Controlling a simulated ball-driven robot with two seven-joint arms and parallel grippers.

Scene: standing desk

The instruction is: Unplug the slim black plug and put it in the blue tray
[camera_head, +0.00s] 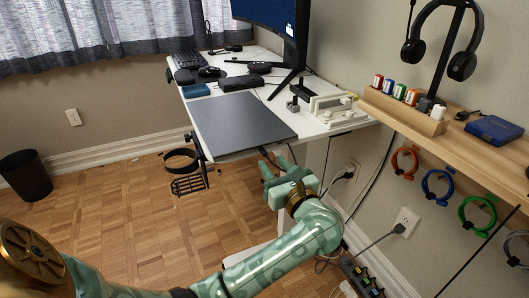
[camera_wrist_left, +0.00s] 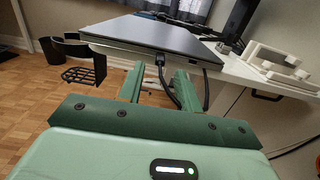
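The slim black plug (camera_wrist_left: 160,60) sits in the front edge of a flat grey laptop-like slab (camera_head: 240,118), its cable hanging down. It also shows small in the head view (camera_head: 265,152). My left gripper (camera_head: 275,168) is just below the desk's front edge. In the left wrist view its two fingers (camera_wrist_left: 160,82) are apart, with the plug and cable ahead between them and no grip on it. A small flat blue thing (camera_head: 196,90), possibly the blue tray, lies on the desk's left side. My right gripper is out of view.
A wooden shelf (camera_head: 480,150) at right holds a headphone stand and a dark blue box (camera_head: 494,130); coloured rings hang below. A white device (camera_head: 335,108) stands right of the slab. A black cup holder (camera_head: 181,161) hangs at the desk's left edge.

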